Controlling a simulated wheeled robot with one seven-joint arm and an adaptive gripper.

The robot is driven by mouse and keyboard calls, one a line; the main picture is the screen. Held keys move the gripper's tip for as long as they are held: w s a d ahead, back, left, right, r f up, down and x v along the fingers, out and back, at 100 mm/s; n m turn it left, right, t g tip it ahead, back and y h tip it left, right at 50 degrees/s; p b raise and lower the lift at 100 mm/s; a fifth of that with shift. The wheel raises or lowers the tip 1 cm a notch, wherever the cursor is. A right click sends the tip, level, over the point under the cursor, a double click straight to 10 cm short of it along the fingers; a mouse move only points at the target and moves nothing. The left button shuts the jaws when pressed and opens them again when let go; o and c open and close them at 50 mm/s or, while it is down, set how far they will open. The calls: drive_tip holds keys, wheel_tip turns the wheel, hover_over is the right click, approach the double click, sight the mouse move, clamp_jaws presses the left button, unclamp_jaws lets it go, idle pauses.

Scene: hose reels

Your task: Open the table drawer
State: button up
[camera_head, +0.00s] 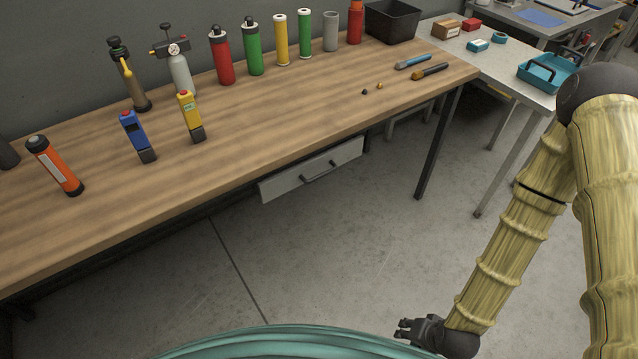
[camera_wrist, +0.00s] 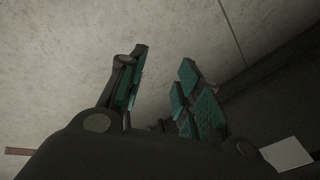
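The table (camera_head: 290,132) is a long wooden workbench with dark legs. Its drawer (camera_head: 313,168) hangs under the front edge; it has a light grey front with a dark bar handle (camera_head: 321,171). How far out the drawer stands is hard to tell, but its front looks close to the table edge. My gripper (camera_head: 402,328) is low at the bottom of the head view, well below and apart from the drawer. In the wrist view my gripper (camera_wrist: 160,85) has its two teal-padded fingers spread with nothing between them. The handle is not identifiable in the wrist view.
Bottles and canisters, such as a red one (camera_head: 222,57), line the table's back. An orange flashlight (camera_head: 55,165) and two handheld testers stand at the left. A dark table leg (camera_head: 437,145) is right of the drawer. A side table (camera_head: 500,70) holds a teal tray. Floor before the drawer is clear.

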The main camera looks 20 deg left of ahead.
drive_tip(key=w+a+f+m+t+y+b, duration=0.2)
drive_tip(key=w+a+f+t+y+b, duration=0.15)
drive_tip(key=w+a+b, duration=0.45)
drive_tip(key=m+t+y+b, duration=0.5)
drive_tip(key=y+b, duration=0.5)
drive_tip(key=b, duration=0.6)
approach(322, 174)
drive_tip(key=shift+n+t, duration=0.55)
drive_tip(key=shift+n, duration=0.05)
drive_tip(key=x, duration=0.6)
drive_tip(key=f+x, duration=0.1)
drive_tip(key=x, duration=0.3)
drive_tip(key=shift+s+a+f, duration=0.1)
drive_tip(key=shift+a+f, duration=0.05)
drive_tip(key=shift+a, duration=0.05)
clamp_jaws()
drive_tip(key=shift+d, duration=0.1)
